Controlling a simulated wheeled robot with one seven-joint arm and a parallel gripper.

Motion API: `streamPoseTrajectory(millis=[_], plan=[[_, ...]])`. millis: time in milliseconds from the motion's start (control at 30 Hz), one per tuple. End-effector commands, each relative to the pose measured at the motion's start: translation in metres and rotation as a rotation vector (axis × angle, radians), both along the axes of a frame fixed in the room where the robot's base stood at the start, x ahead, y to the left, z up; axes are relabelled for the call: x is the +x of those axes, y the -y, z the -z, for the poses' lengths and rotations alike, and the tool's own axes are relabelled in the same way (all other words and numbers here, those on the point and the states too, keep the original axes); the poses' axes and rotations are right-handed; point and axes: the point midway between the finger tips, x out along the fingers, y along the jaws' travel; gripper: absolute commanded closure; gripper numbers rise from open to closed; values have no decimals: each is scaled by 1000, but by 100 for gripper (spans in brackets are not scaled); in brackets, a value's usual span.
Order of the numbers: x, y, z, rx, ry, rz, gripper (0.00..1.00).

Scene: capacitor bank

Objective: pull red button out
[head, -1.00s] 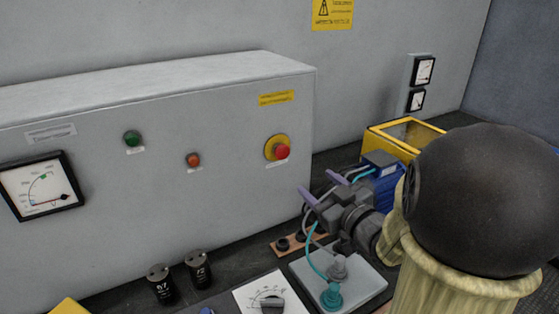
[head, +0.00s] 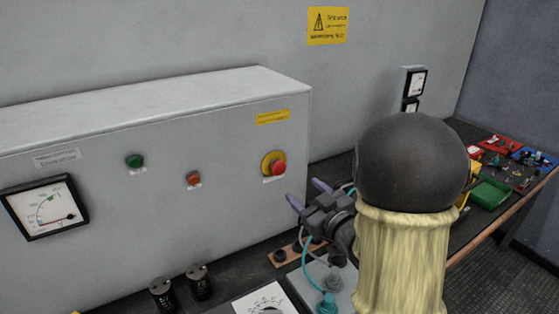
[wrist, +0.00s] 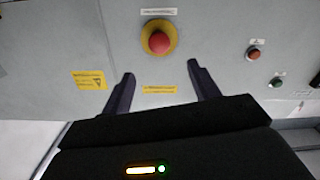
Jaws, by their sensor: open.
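The red button (head: 277,167) is a mushroom knob on a yellow round plate, on the right part of the grey cabinet's front. In the wrist view the red button (wrist: 159,42) shows above and between my fingertips, whole and uncovered. My gripper (head: 308,194) is open and empty, below and to the right of the button in the head view. Its two dark fingers (wrist: 161,72) point toward the cabinet front and appear apart from the button.
A small red-orange button (head: 194,179), a green button (head: 134,161) and a dial gauge (head: 45,207) sit left on the cabinet (head: 120,220). Black capacitors (head: 199,282) stand on the bench below. Coloured trays (head: 490,192) lie at the far right.

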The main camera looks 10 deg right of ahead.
Motion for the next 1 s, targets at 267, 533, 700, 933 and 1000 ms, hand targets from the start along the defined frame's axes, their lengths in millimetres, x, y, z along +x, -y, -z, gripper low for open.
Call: streamPoseTrajectory(millis=[267,533,700,933,1000], plan=[[8,-2,-4,2,-3,-2,39],[13,-4,-4,2,-4,1,39],[15,-5,-3,1,-4,4,39],[35,-12,0,-3,2,5,39],[47,-16,0,-1,3,5,39]])
